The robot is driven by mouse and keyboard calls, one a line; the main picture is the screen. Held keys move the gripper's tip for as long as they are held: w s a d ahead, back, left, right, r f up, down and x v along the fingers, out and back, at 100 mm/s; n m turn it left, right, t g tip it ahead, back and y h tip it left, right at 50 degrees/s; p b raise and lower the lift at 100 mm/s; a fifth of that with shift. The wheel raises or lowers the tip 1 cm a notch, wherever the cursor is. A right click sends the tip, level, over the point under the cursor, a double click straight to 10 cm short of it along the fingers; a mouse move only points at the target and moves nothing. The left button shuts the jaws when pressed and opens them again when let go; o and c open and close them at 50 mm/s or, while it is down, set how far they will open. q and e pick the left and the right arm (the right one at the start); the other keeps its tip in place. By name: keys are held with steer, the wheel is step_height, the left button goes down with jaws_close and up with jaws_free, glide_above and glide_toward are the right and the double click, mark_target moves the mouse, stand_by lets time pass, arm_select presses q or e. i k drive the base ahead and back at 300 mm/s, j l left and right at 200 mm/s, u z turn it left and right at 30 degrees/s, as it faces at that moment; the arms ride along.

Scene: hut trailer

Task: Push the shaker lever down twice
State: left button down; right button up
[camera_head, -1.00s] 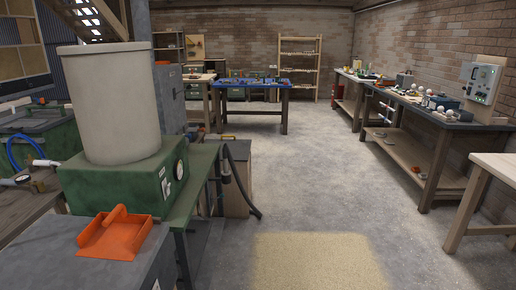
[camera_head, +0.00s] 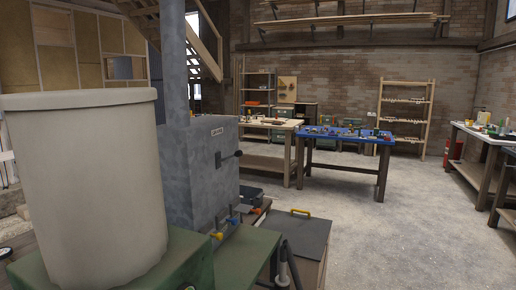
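No gripper of mine shows in the head view. I cannot clearly make out which part is the shaker lever. A grey metal box (camera_head: 205,178) with a tall pipe (camera_head: 174,80) rising from its top stands left of centre. It has a small label and a short dark handle (camera_head: 231,155) on its front. Small blue and yellow parts (camera_head: 233,217) show low beside it. In front of it, at the near left, a large beige drum (camera_head: 85,190) stands on a green base (camera_head: 190,265) and hides part of the box.
A dark-topped cabinet (camera_head: 300,233) with a yellow handle stands right of the green base. Beyond are a wooden bench (camera_head: 265,163), a blue-topped table (camera_head: 345,137) and shelves (camera_head: 403,115). A red extinguisher (camera_head: 453,148) stands at the right. Concrete floor (camera_head: 410,235) is open at the right.

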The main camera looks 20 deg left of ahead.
mark_target(239, 153)
steer(key=i+l+u, duration=0.15)
steer(key=i+u, duration=0.35)
steer(key=i+l+u, duration=0.35)
steer(key=i+u, duration=0.15)
steer(key=i+l+u, duration=0.85)
steer(key=l+u, duration=0.15)
steer(key=l, duration=0.3)
steer(key=i+l+u, duration=0.2)
steer(key=l+u, duration=0.3)
steer(key=l, duration=0.3)
